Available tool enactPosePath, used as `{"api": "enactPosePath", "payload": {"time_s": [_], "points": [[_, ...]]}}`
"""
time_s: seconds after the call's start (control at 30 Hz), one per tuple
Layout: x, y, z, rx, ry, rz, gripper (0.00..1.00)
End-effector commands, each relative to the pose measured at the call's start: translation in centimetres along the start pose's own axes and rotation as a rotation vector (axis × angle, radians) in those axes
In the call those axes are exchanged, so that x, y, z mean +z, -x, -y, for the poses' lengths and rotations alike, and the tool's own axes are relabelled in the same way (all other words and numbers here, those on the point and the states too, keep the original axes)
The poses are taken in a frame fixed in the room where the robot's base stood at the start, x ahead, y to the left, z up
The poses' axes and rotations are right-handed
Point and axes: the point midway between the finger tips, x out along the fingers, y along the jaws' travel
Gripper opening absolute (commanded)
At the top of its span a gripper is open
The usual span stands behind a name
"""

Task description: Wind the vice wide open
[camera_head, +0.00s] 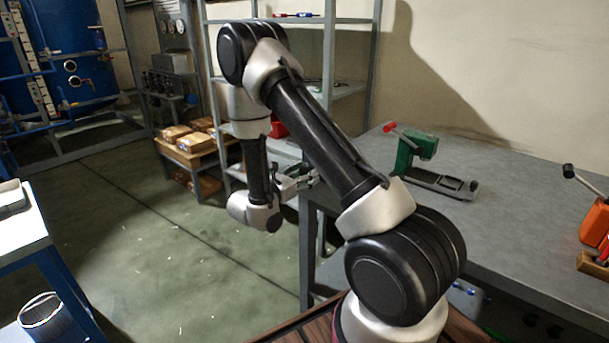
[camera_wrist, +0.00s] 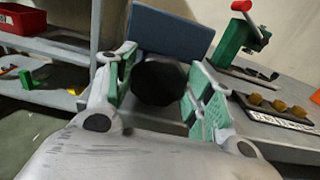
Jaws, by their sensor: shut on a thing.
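In the wrist view a dark, many-sided knob (camera_wrist: 160,82) sits between the two green-padded fingers of my gripper (camera_wrist: 161,74), which is shut on it. Behind the knob is a blue block (camera_wrist: 171,27), which looks like the body of the vice; how wide its jaws stand cannot be seen. In the head view my gripper (camera_head: 304,179) is at the left edge of the grey bench (camera_head: 455,240). My arm hides most of that spot there, and the vice cannot be made out.
A green press (camera_head: 407,150) with a red-tipped lever stands farther back on the bench. An orange device (camera_head: 594,222) stands at the right. The wrist view shows a tray with yellow pieces (camera_wrist: 279,106) at right and shelves with a red bin (camera_wrist: 22,28) at left.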

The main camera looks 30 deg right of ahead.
Motion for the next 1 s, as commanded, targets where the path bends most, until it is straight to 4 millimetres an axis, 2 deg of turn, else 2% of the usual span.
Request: {"api": "enactPosePath", "payload": {"time_s": [0.3, 0.6, 0.63, 0.7, 1.0], "points": [[-0.05, 0.02, -0.14, 0.0, 0.25, 0.0, 0.29], [-0.06, 0.03, -0.15, 0.0, 0.267, -0.001, 0.29], [-0.06, 0.03, -0.15, 0.0, 0.267, -0.001, 0.58], [-0.06, 0.03, -0.15, 0.0, 0.266, -0.001, 0.71], [-0.04, 0.03, -0.16, 0.0, 0.265, 0.0, 0.72]]}}
